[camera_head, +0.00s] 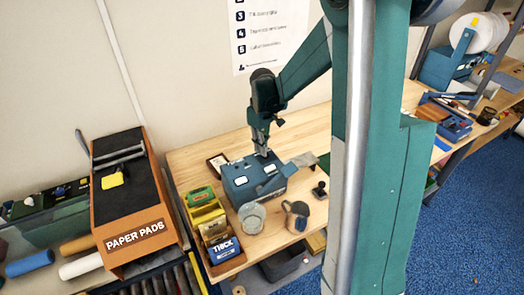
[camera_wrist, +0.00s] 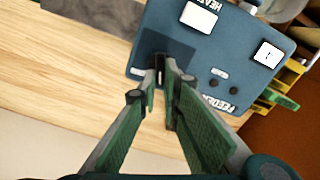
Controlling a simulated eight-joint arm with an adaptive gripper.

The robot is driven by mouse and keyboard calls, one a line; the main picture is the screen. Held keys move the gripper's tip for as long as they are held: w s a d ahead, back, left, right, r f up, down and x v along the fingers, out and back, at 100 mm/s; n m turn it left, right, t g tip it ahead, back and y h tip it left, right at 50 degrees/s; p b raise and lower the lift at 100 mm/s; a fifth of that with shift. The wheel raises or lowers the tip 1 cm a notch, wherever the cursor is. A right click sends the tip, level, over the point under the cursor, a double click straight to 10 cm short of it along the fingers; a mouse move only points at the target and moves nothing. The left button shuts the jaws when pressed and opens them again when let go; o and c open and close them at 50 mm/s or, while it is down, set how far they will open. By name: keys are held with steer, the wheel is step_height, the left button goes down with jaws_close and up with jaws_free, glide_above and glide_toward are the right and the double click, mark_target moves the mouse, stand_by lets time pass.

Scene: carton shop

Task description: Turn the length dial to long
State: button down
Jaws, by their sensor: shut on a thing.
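A blue machine (camera_head: 242,188) with white labels stands on the wooden bench; in the wrist view its top face (camera_wrist: 205,52) carries panels and lettering, partly readable as "FEEDER". My gripper (camera_head: 263,150) reaches down onto the top of this machine. In the wrist view the two green-padded fingers of my gripper (camera_wrist: 166,78) come together over a dark patch near the machine's edge. They are shut on a small part there, apparently the length dial, mostly hidden between the fingertips. Its pointer and markings cannot be read.
A clear glass jar (camera_head: 251,217), a brown-and-grey round item (camera_head: 296,215) and a black stamp-like item (camera_head: 320,189) stand in front of the machine. A box labelled TICK (camera_head: 223,251) and yellow bins are at left. An orange PAPER PADS stand (camera_head: 137,238) is farther left.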

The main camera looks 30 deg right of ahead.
steer(key=m+b, duration=0.1)
steer(key=m, duration=0.2)
steer(key=d+m+b, duration=0.1)
steer(key=m, duration=0.2)
steer(key=shift+w+m, duration=0.1)
steer(key=shift+m, duration=0.2)
steer(key=m, duration=0.2)
steer(key=m+b, duration=0.1)
steer(key=m, duration=0.2)
steer(key=shift+d+b, duration=0.3)
steer(key=shift+d, duration=0.1)
steer(key=shift+s+m, duration=0.2)
steer(key=shift+m, duration=0.1)
steer(key=c, duration=2.5)
jaws_free()
steer(key=shift+r, duration=0.15)
steer(key=shift+r, duration=5.9)
